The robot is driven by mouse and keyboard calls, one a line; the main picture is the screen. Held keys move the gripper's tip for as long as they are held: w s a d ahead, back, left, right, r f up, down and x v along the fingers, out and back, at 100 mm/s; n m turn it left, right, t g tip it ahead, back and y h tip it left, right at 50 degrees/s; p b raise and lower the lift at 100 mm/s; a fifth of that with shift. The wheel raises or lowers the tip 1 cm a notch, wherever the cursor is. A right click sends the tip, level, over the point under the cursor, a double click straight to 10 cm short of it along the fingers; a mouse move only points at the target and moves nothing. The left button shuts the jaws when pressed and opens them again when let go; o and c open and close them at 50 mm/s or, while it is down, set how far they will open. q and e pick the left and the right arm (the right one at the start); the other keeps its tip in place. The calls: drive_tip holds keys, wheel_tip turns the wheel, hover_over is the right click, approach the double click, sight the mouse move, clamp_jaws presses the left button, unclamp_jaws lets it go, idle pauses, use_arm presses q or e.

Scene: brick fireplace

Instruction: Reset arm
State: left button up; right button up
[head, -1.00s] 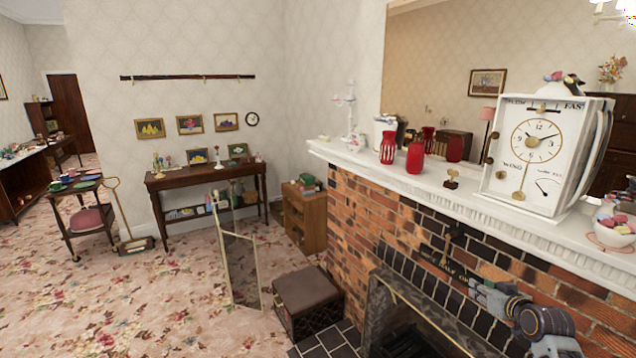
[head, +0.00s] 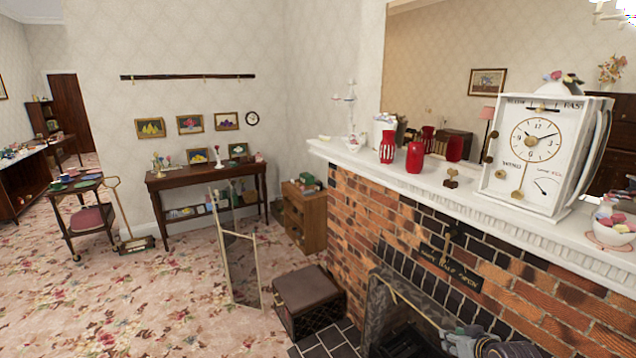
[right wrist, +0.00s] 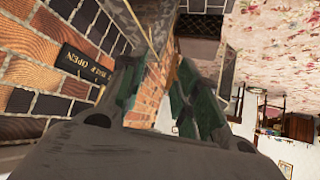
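My right gripper (head: 456,339) shows at the bottom edge of the head view, in front of the fireplace opening and below the mantel. Only its grey fingers and part of the wrist are in the picture. In the right wrist view its dark green fingers (right wrist: 160,85) stand apart, with brick visible between them and nothing held. My left gripper is not in the head view.
The brick fireplace (head: 376,216) has a white mantel (head: 448,197) carrying a large white clock (head: 540,150) and red vases (head: 414,158). The flowered carpet (head: 110,305) is clear at lower left.

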drive_tip(key=s+a+f+g, duration=0.2)
drive_tip(key=s+a, duration=0.3)
drive_tip(key=s, duration=0.3)
drive_tip(key=s+a+f+n+g, duration=0.1)
drive_tip(key=s+a+g, duration=0.1)
drive_tip(key=s+a, duration=0.45)
drive_tip(key=s+a+f+g, duration=0.2)
drive_tip(key=s+a, duration=0.1)
drive_tip(key=s, duration=0.6)
drive_tip(key=s+f+g, duration=0.1)
drive_tip(key=s+f, duration=0.2)
drive_tip(key=f, duration=3)
drive_tip(key=s+d+f, duration=0.2)
drive_tip(key=s+f, duration=0.8)
drive_tip(key=s, duration=0.1)
drive_tip(key=s+d+f+g, duration=0.1)
drive_tip(key=s+d+f, duration=0.1)
drive_tip(key=s+f, duration=0.8)
drive_tip(key=shift+s, duration=0.8)
